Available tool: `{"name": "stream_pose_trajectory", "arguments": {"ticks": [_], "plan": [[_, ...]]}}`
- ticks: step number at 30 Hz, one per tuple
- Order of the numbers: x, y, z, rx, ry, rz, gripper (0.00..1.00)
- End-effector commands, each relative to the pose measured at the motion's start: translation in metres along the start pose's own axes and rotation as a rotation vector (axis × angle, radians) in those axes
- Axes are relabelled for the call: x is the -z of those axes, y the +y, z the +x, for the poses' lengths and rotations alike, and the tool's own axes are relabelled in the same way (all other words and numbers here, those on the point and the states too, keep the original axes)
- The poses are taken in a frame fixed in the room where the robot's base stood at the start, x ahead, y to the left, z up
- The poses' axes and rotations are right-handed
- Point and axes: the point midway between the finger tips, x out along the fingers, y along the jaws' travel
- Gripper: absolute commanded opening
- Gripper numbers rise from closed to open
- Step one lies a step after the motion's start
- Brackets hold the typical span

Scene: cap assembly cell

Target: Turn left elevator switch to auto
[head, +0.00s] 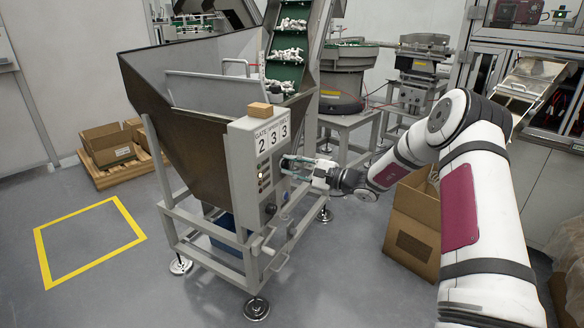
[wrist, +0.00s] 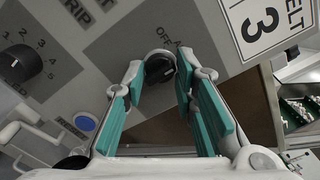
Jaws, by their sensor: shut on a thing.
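The elevator control box (head: 252,190) stands on the front of the metal hopper's frame. In the wrist view, a black rotary switch knob (wrist: 160,68) sits on the grey panel, with part of an "OFF" label above it. My gripper (wrist: 159,74) has its teal-padded fingers on either side of this knob and is shut on it. In the head view, my gripper (head: 298,164) reaches the box from the right and hides the knob. Other labels around the knob are covered, and its exact pointing is hard to read.
Another black knob with a numbered scale (wrist: 22,63) and a blue button (wrist: 85,121) are on the panel to the left. A "BELT 3" sign (wrist: 265,20) is close at upper right. A cardboard box (head: 414,225) stands below my arm.

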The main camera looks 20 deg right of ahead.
Motion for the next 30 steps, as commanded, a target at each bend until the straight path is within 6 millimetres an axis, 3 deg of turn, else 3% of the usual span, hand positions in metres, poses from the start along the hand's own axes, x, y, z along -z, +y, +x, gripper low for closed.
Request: {"name": "stream_pose_trajectory", "arguments": {"ticks": [3, 4, 6, 19, 23, 30], "plan": [[0.0, 0.001, 0.0, -0.002, 0.0, 0.002, 0.0], [0.0, 0.001, 0.0, -0.002, 0.0, 0.002, 0.28], [0.0, 0.001, 0.0, -0.002, 0.0, 0.002, 0.44], [0.001, 0.0, -0.008, 0.0, 0.002, 0.001, 0.45], [0.001, -0.001, -0.027, 0.001, 0.003, 0.001, 0.45], [0.001, 0.0, -0.076, 0.0, 0.004, 0.001, 0.45]]}}
